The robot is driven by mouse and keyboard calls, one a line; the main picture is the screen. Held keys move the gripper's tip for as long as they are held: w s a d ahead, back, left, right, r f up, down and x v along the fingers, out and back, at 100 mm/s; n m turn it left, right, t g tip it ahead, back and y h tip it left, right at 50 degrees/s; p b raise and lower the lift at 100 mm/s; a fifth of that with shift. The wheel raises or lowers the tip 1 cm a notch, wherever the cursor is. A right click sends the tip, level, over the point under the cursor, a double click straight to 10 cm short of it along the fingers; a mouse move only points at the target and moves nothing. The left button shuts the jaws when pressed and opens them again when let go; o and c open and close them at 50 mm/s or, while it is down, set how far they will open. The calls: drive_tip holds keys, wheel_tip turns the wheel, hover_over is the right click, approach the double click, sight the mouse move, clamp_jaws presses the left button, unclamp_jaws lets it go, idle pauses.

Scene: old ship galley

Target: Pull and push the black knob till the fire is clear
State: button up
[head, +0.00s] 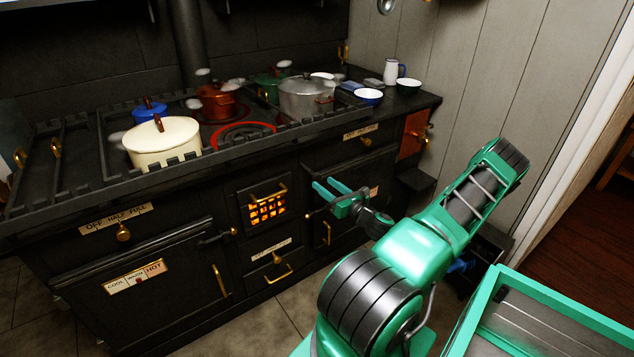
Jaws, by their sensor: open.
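The fire (268,209) glows orange behind a barred grate in the middle of the black stove front. A brass rail handle (267,194) crosses the top of the grate. A drawer below it has a brass knob (277,258) and a brass handle (283,273). I cannot make out a black knob; the knobs I can see look brass, including one under the left "OFF HALF FULL" plate (123,233) and one at upper right (366,141). My gripper (321,183) is open and empty, its green fingers pointing left, in front of the stove and right of the grate. It hides part of the right oven door.
Pots stand on the stove top: a cream pot (162,143), a red pot (217,101) and a grey pot (307,97). A raised rail (230,148) edges the top. A green-rimmed tray (550,300) is at lower right. Tiled floor (250,325) lies open before the stove.

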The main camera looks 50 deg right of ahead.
drive_tip(key=s, duration=0.2)
drive_tip(key=s+a, duration=0.1)
drive_tip(key=s, duration=0.2)
